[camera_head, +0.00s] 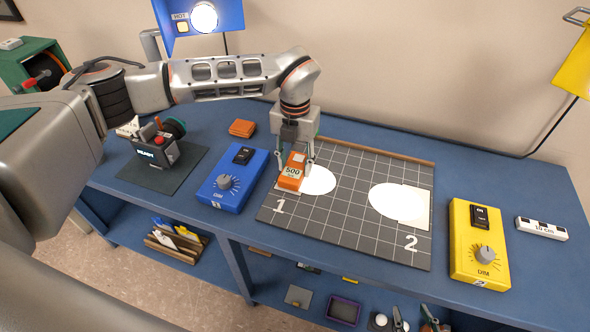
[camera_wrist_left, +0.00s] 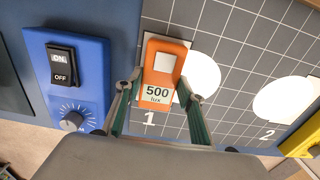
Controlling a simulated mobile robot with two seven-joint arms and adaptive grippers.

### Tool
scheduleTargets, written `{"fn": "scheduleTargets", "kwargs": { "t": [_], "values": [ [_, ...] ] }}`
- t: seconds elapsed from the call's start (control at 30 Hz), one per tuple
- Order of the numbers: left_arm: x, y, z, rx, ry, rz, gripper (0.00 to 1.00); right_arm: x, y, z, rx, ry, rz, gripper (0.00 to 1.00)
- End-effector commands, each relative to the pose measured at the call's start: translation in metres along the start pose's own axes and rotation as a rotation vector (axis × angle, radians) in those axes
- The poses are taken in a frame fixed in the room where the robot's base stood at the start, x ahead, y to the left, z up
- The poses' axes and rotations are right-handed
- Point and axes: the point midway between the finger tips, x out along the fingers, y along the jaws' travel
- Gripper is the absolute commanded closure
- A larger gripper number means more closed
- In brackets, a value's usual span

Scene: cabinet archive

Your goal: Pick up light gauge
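The light gauge (camera_head: 291,174) is an orange block with a white label reading 500. It stands at the left of the grey grid mat, near the mark 1 and beside a white light spot. The left wrist view shows its "500 lux" label and pale square sensor (camera_wrist_left: 165,63). My left gripper (camera_head: 297,163) is down over the gauge, with one finger on each side. In the left wrist view the fingers (camera_wrist_left: 158,80) are spread, with a narrow gap at the left of the gauge. The right gripper is not in view.
A blue dimmer box (camera_head: 232,180) stands close to the left of the grid mat (camera_head: 345,220). A yellow dimmer box (camera_head: 478,244) is to the right. An orange block (camera_head: 242,128) lies behind the blue box. The middle of the mat is clear.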

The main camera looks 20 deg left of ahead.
Motion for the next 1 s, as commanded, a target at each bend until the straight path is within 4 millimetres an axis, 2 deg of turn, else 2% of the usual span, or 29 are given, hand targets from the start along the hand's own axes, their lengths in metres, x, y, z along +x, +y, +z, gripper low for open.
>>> {"fn": "scheduleTargets", "kwargs": {
  "t": [0.07,0.33,0.53,0.67,0.77,1.0],
  "values": [
    [0.0,0.0,0.0,0.0,-0.001,0.0,0.9,0.0,0.0,0.002,0.0,-0.003,0.0,0.6],
    [-0.002,0.0,0.0,0.0,-0.001,0.0,0.9,0.0,-0.001,0.004,0.0,-0.007,-0.001,0.6],
    [-0.017,0.0,0.001,-0.001,-0.002,-0.001,0.9,0.001,-0.001,0.006,0.0,-0.008,-0.001,0.6],
    [-0.04,0.0,0.002,0.0,-0.006,0.0,0.9,0.002,-0.001,0.007,0.001,-0.007,-0.001,0.6],
    [-0.064,0.0,0.002,-0.001,-0.007,0.0,0.9,0.003,-0.001,0.009,0.001,-0.006,-0.001,0.6],
    [-0.133,0.0,0.001,0.0,-0.006,0.0,0.9,0.005,-0.002,0.011,0.001,-0.004,-0.001,0.6]
  ]
}}
